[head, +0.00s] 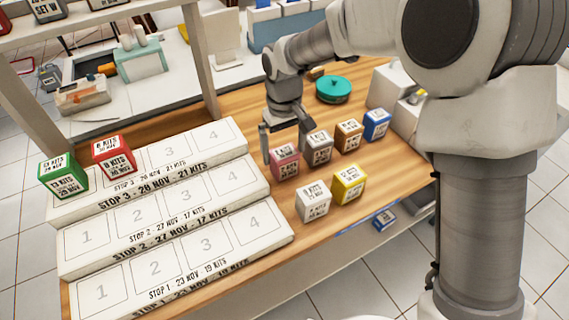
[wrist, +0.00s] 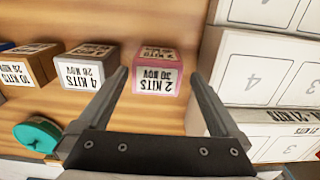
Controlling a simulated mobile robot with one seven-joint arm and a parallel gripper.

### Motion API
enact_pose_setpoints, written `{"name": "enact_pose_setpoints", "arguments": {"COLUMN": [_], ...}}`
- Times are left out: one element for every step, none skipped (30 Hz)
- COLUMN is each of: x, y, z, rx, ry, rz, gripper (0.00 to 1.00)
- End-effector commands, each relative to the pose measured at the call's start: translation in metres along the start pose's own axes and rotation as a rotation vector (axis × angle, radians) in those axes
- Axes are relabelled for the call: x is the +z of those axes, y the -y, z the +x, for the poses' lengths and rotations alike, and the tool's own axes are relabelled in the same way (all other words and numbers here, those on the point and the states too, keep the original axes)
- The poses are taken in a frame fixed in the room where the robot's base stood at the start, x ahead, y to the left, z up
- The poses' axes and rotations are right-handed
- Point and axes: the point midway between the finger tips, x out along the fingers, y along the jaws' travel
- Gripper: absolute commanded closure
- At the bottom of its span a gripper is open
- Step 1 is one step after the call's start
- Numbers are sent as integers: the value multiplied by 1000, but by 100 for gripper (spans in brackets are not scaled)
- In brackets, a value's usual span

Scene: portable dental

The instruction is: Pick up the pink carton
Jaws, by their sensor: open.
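The pink carton (head: 284,162) stands on the wooden table, at the left end of the back row of cartons, next to the stepped white rack. In the wrist view the pink carton (wrist: 156,72) shows its label, "2 KITS 30 NOV", upside down. My gripper (head: 285,142) is above and around the pink carton in the head view, fingers pointing down. In the wrist view its two fingers (wrist: 158,78) are apart, with the pink carton beyond and between their tips. I cannot tell whether a finger touches it.
A mauve-grey carton (head: 319,148) stands close right of the pink one, then brown (head: 349,135) and blue (head: 376,124) cartons. White (head: 313,202) and yellow (head: 349,184) cartons stand in front. The white rack (head: 215,240) is left, with green (head: 63,175) and red (head: 114,157) cartons on it.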

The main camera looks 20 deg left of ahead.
Motion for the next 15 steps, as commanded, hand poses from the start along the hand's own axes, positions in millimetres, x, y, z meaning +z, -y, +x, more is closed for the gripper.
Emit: {"name": "enact_pose_setpoints", "arguments": {"x": [0,0,0,0,-1,-1,-2,-2,-3,-4,-5,-6,-6,-6,-6], "y": [0,0,0,0,0,-1,-1,-2,-2,-3,-3,-4,-4,-4,-4], "z": [3,4,5,7,9,12,16,20,26,31,36,42,46,50,54], "rx": [0,0,0,0,0,0,-1,-1,-1,-1,-1,-1,0,0,0], "ry": [0,0,0,0,0,0,1,2,2,2,2,2,2,2,1], "rz": [0,0,0,0,0,0,0,1,1,0,0,0,0,0,0], "gripper": [0,0,0,0,0,0,0,0,0,0,0,0,0,0,0]}}
